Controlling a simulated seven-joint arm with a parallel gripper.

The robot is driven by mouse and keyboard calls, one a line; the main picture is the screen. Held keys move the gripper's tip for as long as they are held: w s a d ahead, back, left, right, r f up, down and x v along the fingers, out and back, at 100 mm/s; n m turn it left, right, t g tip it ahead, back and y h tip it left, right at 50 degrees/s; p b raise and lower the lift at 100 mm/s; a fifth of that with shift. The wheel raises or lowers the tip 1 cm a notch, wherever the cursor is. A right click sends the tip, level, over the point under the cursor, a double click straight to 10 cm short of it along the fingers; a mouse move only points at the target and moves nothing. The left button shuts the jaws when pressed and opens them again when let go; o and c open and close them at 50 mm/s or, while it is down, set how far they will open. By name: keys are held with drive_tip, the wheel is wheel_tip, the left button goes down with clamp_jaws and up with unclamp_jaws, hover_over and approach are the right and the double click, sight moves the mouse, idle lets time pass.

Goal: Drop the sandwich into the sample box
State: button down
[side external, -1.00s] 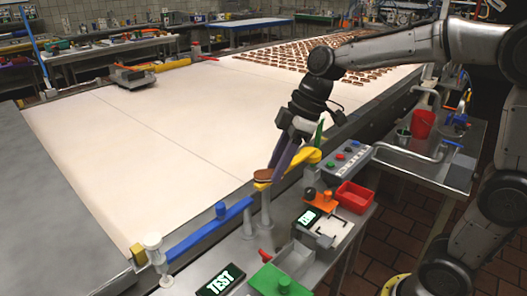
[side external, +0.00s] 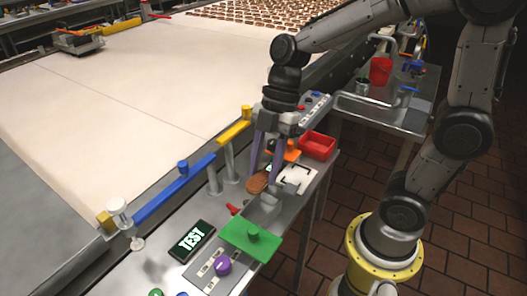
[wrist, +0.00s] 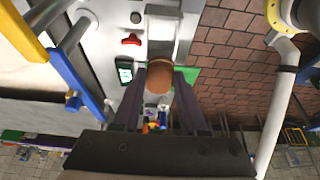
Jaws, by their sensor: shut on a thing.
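The round brown sandwich (side external: 258,184) is held between the fingertips of my gripper (side external: 266,177), which is shut on it. In the wrist view the sandwich (wrist: 160,78) sits between the two dark fingers of my gripper (wrist: 158,82). My gripper points down over the metal side bench. An open grey metal box (side external: 262,212) lies just below the sandwich in the side view, with a green lid or plate (side external: 250,238) beside it. No box is labelled as the sample box. The sandwich partly covers what lies beneath it.
A red tray (side external: 318,145) stands behind and to the right. A black TEST display (side external: 192,241) and a blue bar (side external: 174,190) are to the left. A yellow bar (side external: 233,132) edges the wide pale conveyor (side external: 100,110). Brick floor lies right of the bench.

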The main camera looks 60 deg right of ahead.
drive_tip(key=shift+f, duration=0.1)
idle(0.3)
drive_tip(key=shift+f, duration=3.15)
drive_tip(key=shift+c, duration=1.8)
unclamp_jaws()
drive_tip(key=shift+r, duration=0.1)
drive_tip(key=v, duration=1.3)
drive_tip(key=shift+d+r, duration=0.15)
drive_tip(key=shift+r, duration=0.15)
